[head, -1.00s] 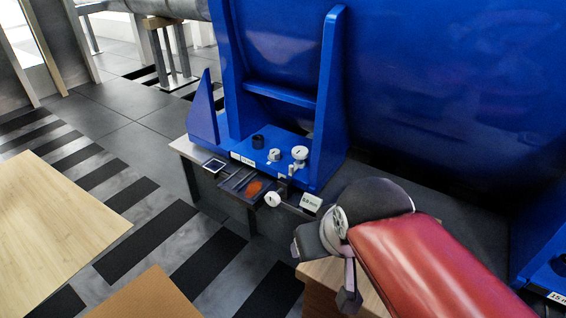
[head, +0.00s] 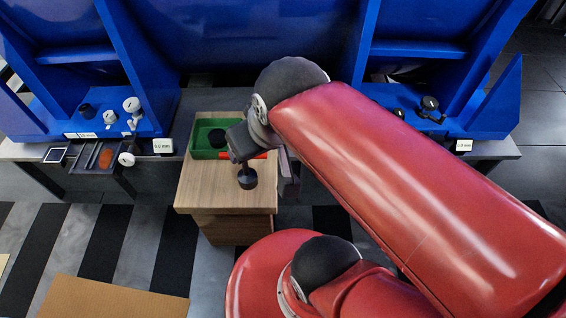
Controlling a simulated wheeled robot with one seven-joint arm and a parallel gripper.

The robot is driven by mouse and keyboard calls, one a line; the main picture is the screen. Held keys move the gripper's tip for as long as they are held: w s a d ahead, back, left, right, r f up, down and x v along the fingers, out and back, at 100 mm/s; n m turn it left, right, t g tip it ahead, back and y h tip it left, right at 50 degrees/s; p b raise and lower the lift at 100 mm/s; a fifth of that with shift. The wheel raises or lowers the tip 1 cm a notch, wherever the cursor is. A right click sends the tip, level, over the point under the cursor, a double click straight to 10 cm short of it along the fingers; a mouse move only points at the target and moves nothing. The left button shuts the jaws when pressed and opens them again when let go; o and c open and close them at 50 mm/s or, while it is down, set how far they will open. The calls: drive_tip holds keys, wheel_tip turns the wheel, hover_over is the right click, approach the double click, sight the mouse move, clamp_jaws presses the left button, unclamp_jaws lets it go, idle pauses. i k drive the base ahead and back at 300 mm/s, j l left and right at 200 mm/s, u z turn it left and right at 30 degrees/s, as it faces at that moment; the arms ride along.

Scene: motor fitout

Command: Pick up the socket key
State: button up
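A red bar-like piece (head: 227,156), possibly the socket key's handle, shows at the front of the green tray (head: 203,124) on the wooden stand. My wrist covers part of it, so I cannot make out its full shape. A dark round piece (head: 217,137) sits in the tray. My gripper (head: 247,180) hangs dark and small below my wrist, in front of the tray and over the stand top. Its fingers are too small to tell open from shut, and I see no clear contact with the red piece.
The wooden stand (head: 215,196) has bare top in front of the tray. Blue machine frames with small gauges and 0.0 mm displays (head: 162,146) stand on grey ledges left and right (head: 490,152). A brown board (head: 115,298) lies front left.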

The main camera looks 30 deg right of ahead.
sight(246, 178)
drive_tip(key=l+u, duration=0.3)
drive_tip(key=l, duration=0.25)
drive_tip(key=k+l+u, duration=0.1)
drive_tip(key=l+u, duration=0.15)
drive_tip(key=l, duration=0.3)
drive_tip(key=k+l+u, duration=0.1)
drive_tip(key=l+u, duration=0.2)
drive_tip(key=l, duration=0.25)
